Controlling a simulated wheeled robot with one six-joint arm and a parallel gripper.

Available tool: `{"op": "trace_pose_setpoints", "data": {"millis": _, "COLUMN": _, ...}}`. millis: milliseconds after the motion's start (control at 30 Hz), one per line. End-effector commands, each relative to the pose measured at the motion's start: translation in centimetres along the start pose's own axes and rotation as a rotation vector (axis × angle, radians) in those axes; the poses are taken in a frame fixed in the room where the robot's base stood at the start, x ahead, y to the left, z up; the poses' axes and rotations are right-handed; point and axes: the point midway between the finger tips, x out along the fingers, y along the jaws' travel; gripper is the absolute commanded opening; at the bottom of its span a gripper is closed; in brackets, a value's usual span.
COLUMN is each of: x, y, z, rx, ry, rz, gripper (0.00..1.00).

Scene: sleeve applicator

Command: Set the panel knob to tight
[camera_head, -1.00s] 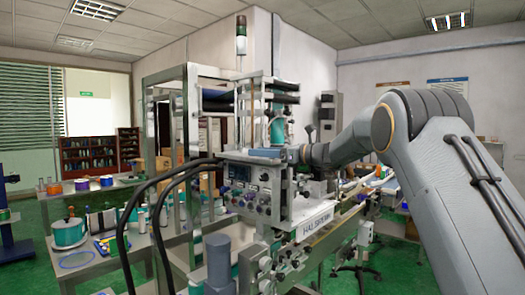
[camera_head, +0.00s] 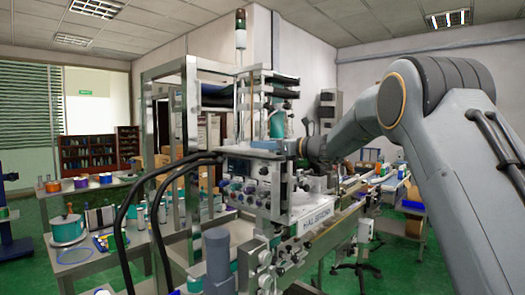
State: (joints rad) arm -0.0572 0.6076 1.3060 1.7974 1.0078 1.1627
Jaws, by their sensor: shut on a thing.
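The control panel (camera_head: 245,192) is on the front of the machine. It has a small dark display and a row of small knobs (camera_head: 238,187), some purplish. The knobs are too small to read a setting or labels. My arm reaches in from the right, and its wrist ends beside the top of the panel housing. My gripper (camera_head: 288,147) is at that end, next to a flat blue-grey part (camera_head: 266,145). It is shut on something. The fingertips and the thing between them cannot be made out.
Two thick black hoses (camera_head: 158,205) arch in front of the machine at left. A metal frame (camera_head: 190,120) and a signal lamp (camera_head: 240,28) rise above it. A grey cylinder (camera_head: 217,258) stands low in front. A side table (camera_head: 85,255) holds rolls.

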Motion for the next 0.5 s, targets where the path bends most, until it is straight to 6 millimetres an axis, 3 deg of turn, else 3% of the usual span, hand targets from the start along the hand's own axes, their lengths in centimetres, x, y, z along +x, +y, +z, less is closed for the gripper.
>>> {"op": "trace_pose_setpoints", "data": {"millis": 500, "x": 0.04, "y": -0.89, "z": 0.16, "rx": -0.006, "ry": -0.009, "rz": -0.288, "gripper": 0.02}}
